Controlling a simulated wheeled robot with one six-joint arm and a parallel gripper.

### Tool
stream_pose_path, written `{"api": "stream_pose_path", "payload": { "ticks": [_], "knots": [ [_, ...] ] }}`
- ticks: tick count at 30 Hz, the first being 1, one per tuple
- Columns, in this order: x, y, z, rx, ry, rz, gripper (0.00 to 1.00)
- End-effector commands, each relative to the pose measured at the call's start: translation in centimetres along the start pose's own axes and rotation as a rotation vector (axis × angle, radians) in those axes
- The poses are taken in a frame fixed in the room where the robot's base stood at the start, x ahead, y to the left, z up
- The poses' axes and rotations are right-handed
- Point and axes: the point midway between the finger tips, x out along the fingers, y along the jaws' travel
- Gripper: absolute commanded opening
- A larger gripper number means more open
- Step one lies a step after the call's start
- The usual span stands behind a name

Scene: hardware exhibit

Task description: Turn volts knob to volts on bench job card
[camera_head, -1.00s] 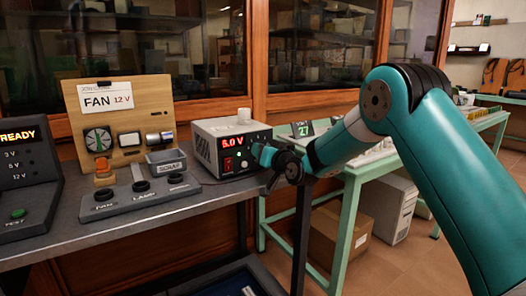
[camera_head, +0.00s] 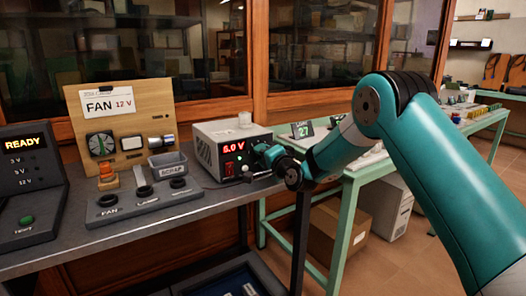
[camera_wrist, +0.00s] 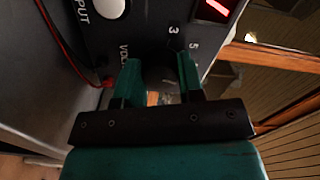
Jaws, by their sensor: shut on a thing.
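The bench job card (camera_head: 109,103) reads FAN 12 V and is fixed to a wooden board. The grey power supply (camera_head: 208,150) stands right of it, its red display (camera_head: 237,149) reading 5.0 V or 6.0 V; the first digit is unclear. My gripper (camera_head: 268,158) is at the right of the supply's front panel. In the wrist view, its green fingers (camera_wrist: 158,68) are shut on the dark volts knob (camera_wrist: 156,76), one on each side. The marks 3 and 5 show beside the knob. Its pointer is hidden, and the head view does not show the knob clearly.
A scrap bin (camera_head: 167,165) and a plug panel marked FAN and LAMP (camera_head: 142,203) stand on the bench left of the supply. A READY tester (camera_head: 30,185) is at far left. A red lead (camera_wrist: 62,42) runs beside the gripper.

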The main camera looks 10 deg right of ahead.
Motion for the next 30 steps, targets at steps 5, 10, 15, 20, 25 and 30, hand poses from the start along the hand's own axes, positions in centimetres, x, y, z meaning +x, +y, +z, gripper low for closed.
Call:
{"api": "stream_pose_path", "payload": {
  "ticks": [5, 10, 15, 20, 25, 30],
  "knots": [
    [-0.02, -0.27, -0.12, 0.169, 0.0, 0.002, 0.11],
    [-0.02, -0.28, -0.12, 0.33, 0.0, 0.003, 0.11],
    [-0.01, -0.33, -0.13, 0.492, 0.0, 0.003, 0.11],
    [-0.02, -0.36, -0.16, 0.644, 0.001, 0.002, 0.11],
    [-0.03, -0.35, -0.13, 0.802, 0.0, 0.004, 0.11],
    [-0.02, -0.33, -0.15, 0.944, 0.001, 0.002, 0.11]
  ]
}}
